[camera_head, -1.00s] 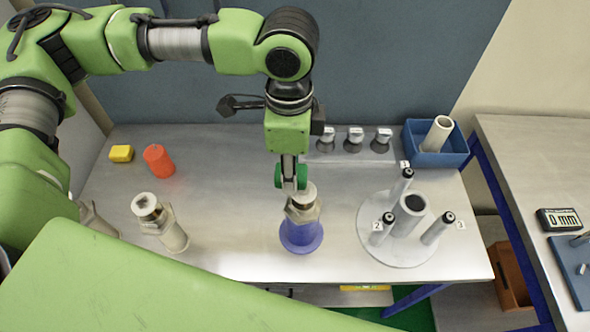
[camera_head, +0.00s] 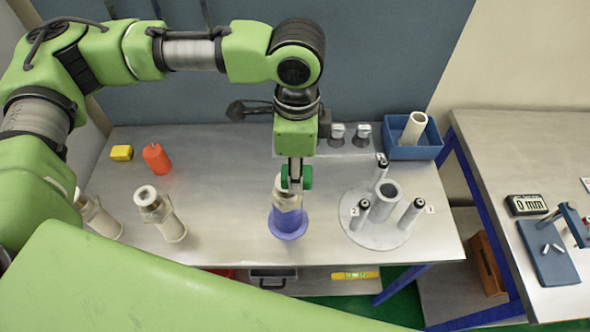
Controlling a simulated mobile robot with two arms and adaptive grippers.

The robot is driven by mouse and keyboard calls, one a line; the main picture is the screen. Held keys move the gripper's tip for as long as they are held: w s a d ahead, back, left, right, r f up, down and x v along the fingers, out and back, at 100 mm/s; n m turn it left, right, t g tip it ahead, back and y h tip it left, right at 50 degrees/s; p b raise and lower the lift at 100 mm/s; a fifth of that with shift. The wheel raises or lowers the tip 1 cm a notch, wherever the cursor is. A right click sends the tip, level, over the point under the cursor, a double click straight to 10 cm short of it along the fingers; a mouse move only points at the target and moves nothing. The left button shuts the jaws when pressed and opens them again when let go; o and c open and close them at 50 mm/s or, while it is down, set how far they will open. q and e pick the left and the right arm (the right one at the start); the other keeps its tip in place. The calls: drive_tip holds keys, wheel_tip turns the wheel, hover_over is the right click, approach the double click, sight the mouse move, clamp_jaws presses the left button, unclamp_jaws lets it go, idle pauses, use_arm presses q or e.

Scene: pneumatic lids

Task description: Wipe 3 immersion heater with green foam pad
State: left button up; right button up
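My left gripper (camera_head: 296,184) points straight down at the middle of the table. It appears shut on the green foam pad (camera_head: 307,177), whose dark green edges show on both sides of the fingers. Just below and behind it, an immersion heater (camera_head: 287,200) with a pale metal top stands upright in a blue-purple holder (camera_head: 288,225). The gripper partly hides it; I cannot tell whether the pad touches it. Two similar pale heaters stand at the left, one (camera_head: 162,216) in full view and one (camera_head: 100,217) partly behind my arm. My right gripper is not in view.
A round grey base (camera_head: 363,236) with several upright posts stands right of the holder. A blue bin (camera_head: 413,150) with a white tube is at the back right. An orange cylinder (camera_head: 157,159) and yellow block (camera_head: 121,153) lie back left. A second table (camera_head: 492,150) is at right.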

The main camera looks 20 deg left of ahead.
use_arm(q)
drive_tip(key=shift+a+r+p, duration=0.2)
drive_tip(key=shift+r+p, duration=0.5)
drive_tip(key=shift+r, duration=0.15)
drive_tip(key=shift+r+p, duration=0.35)
drive_tip(key=shift+p, duration=0.05)
drive_tip(key=shift+d+r+p, duration=0.15)
drive_tip(key=shift+r+p, duration=0.15)
drive_tip(key=shift+p, duration=0.05)
drive_tip(key=shift+d+r+p, duration=0.1)
drive_tip(key=shift+r+p, duration=0.35)
drive_tip(key=shift+r, duration=0.55)
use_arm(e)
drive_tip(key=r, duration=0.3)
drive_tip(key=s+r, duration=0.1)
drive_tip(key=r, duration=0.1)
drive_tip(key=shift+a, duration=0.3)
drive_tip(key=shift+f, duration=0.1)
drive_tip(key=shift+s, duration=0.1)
